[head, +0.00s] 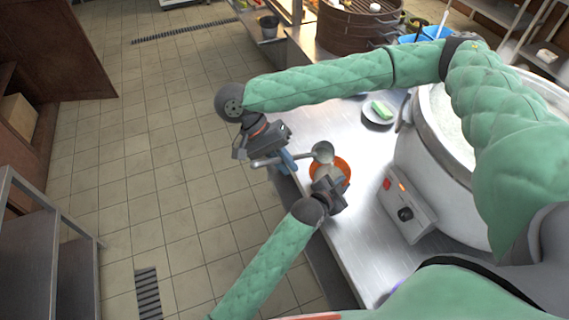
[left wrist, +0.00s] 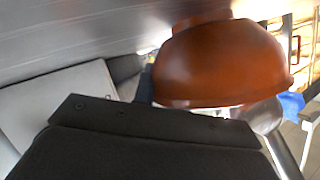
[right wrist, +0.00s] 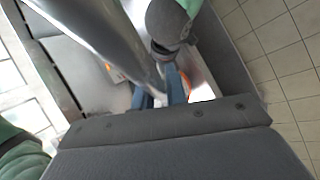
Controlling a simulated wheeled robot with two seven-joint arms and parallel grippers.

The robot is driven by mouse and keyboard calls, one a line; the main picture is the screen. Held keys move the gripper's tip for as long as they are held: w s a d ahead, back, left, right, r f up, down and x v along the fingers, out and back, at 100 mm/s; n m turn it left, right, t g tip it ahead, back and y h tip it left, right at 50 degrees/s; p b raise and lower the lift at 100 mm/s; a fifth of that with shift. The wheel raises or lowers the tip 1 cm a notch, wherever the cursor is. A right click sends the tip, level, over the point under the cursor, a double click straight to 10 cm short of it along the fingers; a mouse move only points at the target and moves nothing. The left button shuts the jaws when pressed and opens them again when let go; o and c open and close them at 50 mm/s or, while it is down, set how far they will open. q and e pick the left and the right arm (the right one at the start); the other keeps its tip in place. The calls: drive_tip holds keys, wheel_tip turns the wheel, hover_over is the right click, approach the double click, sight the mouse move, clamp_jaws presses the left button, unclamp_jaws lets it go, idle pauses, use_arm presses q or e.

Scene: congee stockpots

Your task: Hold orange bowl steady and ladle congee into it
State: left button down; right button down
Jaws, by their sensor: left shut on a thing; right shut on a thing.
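The orange bowl (head: 344,166) is at the counter's left edge, with something pale inside. My left gripper (head: 328,188) is shut on its near side; the bowl's outer wall (left wrist: 220,65) fills the middle of the left wrist view. My right gripper (head: 285,158) is shut on the ladle's handle (head: 264,162), to the left of the bowl. The ladle's cup (head: 323,152) is over the bowl's far side; its contents are unclear. In the right wrist view the grey handle (right wrist: 105,35) runs past the blue fingertips (right wrist: 160,92). The congee pot (head: 408,160) stands right of the bowl.
The pot holds pale congee (head: 447,118), and my right arm crosses above it. A control box (head: 408,212) is on its near side. A brown steamer (head: 345,35) is further back. Open floor lies left.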

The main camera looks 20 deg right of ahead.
use_arm(q)
drive_tip(key=shift+f, duration=0.1)
use_arm(e)
drive_tip(key=shift+w+d+r+m+t+y, duration=0.1)
drive_tip(key=shift+d+r+m+t+y, duration=0.35)
drive_tip(key=shift+m+t+y, duration=0.85)
drive_tip(key=shift+w+d+r+m+t+y, duration=0.1)
drive_tip(key=shift+d+r+m+t+y, duration=0.3)
drive_tip(key=shift+m+t+y, duration=0.85)
drive_tip(key=shift+w+d+r+m+t+y, duration=0.1)
drive_tip(key=shift+d+r+m+t+y, duration=0.2)
drive_tip(key=shift+d+m+t+y, duration=0.9)
drive_tip(key=shift+a+m+y, duration=0.25)
drive_tip(key=shift+a+m, duration=0.3)
drive_tip(key=shift+a, duration=0.05)
drive_tip(key=shift+g, duration=0.25)
